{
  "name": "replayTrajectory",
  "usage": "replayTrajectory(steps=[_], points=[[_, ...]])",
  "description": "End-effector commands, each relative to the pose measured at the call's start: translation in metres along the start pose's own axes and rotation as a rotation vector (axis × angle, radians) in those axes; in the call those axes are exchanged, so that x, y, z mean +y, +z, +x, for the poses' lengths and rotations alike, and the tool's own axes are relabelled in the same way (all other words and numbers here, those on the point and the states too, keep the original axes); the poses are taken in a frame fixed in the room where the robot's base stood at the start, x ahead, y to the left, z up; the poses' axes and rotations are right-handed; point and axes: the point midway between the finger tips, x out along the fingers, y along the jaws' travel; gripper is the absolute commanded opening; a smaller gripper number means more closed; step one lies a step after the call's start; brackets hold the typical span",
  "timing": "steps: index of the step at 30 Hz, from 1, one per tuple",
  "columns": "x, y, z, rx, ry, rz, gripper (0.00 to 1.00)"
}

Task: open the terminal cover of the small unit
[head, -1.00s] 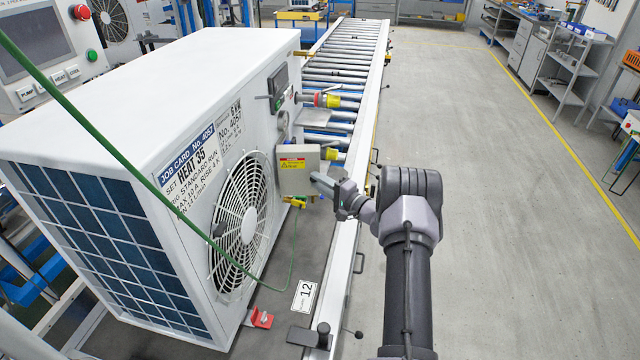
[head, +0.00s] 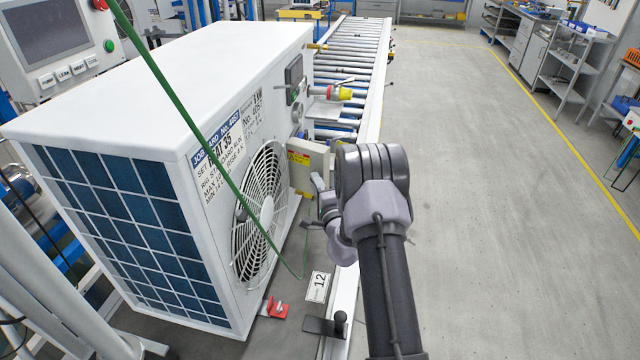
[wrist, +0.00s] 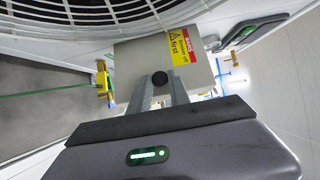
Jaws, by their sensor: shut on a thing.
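The small unit is a white cabinet (head: 150,90) with a round fan grille and a job card, on the left of the head view. Its pale grey terminal cover (head: 316,158) with a yellow and red label stands out from the side, past the fan. In the wrist view the cover (wrist: 140,62) fills the middle, below the fan grille. In the head view my gripper (head: 318,184) is at the cover's lower edge, partly hidden by my arm. I cannot tell how far the cover stands open.
A yellow-capped connector (head: 340,93) sticks out beyond the cover. A green cable (head: 190,120) crosses in front of the unit. A roller conveyor (head: 350,60) runs behind. A red clamp (head: 276,308) and a black-knobbed lever (head: 330,325) are low in front. The floor (head: 480,200) at right is clear.

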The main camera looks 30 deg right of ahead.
Motion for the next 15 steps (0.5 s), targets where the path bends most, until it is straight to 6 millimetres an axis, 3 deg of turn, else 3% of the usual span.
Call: replayTrajectory(steps=[12,13,15], points=[[-0.0005,0.0005,0.0000,0.010,-0.001,0.000,0.00],[-0.0005,0.0005,0.0000,0.010,-0.001,0.000,0.27],[-0.0005,0.0006,0.0000,0.009,-0.001,0.000,0.40]])
